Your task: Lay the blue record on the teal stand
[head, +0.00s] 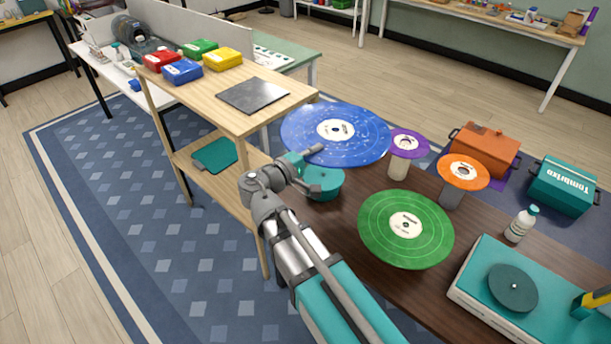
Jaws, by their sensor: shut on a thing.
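The blue record (358,128), a large flat disc with a white label, is held by its near-left edge in my gripper (314,153). It looks roughly level. The teal stand (325,184), a short round block, is on the dark table just below and nearer than the record in the head view. Part of the stand's top shows, so the record appears raised above it. The gap between them is hard to judge. My gripper partly covers the stand's left side.
A green record (430,247), an orange record (480,172) and a purple record (422,147) sit raised on the dark table (330,217). A bottle (519,225) and a teal turntable (464,291) are right. A wooden shelf unit (210,92) stands close to my gripper's left.

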